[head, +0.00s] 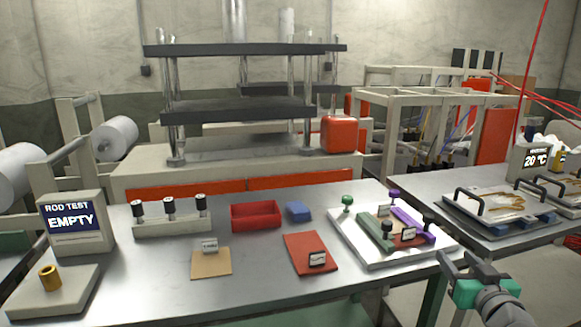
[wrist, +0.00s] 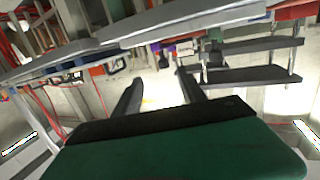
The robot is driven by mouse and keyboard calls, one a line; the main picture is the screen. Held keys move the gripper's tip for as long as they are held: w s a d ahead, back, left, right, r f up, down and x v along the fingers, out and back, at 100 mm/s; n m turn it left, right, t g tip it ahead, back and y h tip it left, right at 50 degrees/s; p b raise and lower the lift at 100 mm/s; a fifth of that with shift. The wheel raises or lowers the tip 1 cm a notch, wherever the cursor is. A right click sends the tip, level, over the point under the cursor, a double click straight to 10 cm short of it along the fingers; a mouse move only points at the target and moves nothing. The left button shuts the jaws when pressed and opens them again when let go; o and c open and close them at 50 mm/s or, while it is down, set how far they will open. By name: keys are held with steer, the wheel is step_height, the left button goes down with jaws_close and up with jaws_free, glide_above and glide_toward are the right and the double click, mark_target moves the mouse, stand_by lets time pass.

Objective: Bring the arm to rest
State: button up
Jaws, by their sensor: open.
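My gripper (head: 463,265) shows at the lower right in the head view, past the right end of the front metal table (head: 150,275). It is open with nothing between its fingers. In the wrist view the two dark fingers (wrist: 158,92) stand apart, with the green gripper body (wrist: 180,150) below them. The wrist view is tilted and shows table edges and machine frames beyond the fingers. My gripper is apart from the things on the table in the head view.
Near my gripper lies a white tray (head: 349,240) with green and purple bars. A second table (head: 450,229) with handled plates stands at right. A red bin (head: 256,216), a red mat (head: 300,241) and a rod test display (head: 70,218) are further left.

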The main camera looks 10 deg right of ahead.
steer(key=w+a+n+g+y+p, duration=0.25)
steer(key=a+p, duration=0.25)
steer(key=a, duration=0.5)
steer(key=w+a+n+g+y+p, duration=0.1)
steer(key=w+a+g+y+p, duration=0.3)
steer(key=a, duration=0.6)
steer(key=s+a+r+g+h+p, duration=0.1)
steer(key=s+a+r+g+p, duration=0.1)
steer(key=s+a+g+p, duration=0.4)
steer(key=s+a+p, duration=0.3)
steer(key=s+a, duration=0.4)
steer(key=shift+a+r+p, duration=0.2)
steer(key=shift+a+p, duration=0.1)
steer(key=shift+a, duration=0.05)
